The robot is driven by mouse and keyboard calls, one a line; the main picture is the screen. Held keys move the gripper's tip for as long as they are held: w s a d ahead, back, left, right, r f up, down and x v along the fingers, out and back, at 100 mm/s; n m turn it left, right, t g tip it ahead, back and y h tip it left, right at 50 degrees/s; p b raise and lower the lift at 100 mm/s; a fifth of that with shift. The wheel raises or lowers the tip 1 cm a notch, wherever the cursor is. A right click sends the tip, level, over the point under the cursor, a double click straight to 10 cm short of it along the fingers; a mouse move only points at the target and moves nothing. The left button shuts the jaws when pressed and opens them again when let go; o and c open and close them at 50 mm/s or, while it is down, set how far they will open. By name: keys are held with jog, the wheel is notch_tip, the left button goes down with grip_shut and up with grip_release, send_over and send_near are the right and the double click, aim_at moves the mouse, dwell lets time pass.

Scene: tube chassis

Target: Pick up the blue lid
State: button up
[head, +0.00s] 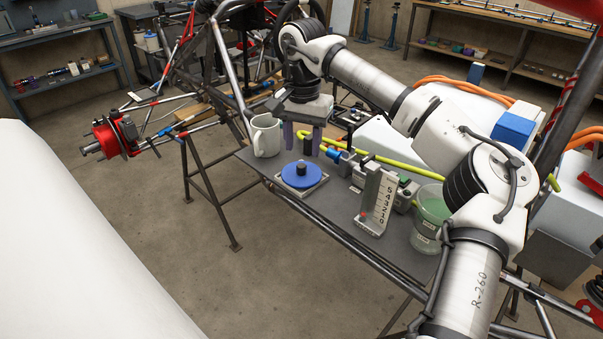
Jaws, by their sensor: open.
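The blue lid (291,180) is a round blue disc with a black knob (301,168) on top. It lies flat on a small light square base (302,194) on the grey table (345,225). My gripper (302,140) points down with its two purple fingers apart. In the picture it is just above and behind the lid, with nothing seen between the fingers. The fingers appear apart from the lid, but the exact gap is hard to tell.
A white mug (264,136) stands left of the gripper. A grey upright gauge block (377,203) with numbers and a clear beaker (430,222) of greenish liquid stand to the right. A yellow-green hose (385,167) runs behind. Chassis tubes (222,80) surround the table.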

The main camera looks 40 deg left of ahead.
aim_at(301, 165)
notch_tip(301, 165, down, 5)
jog(key=shift+a+f+p, duration=0.1)
jog(key=shift+p, duration=0.6)
jog(key=shift+c, duration=0.5)
grip_shut()
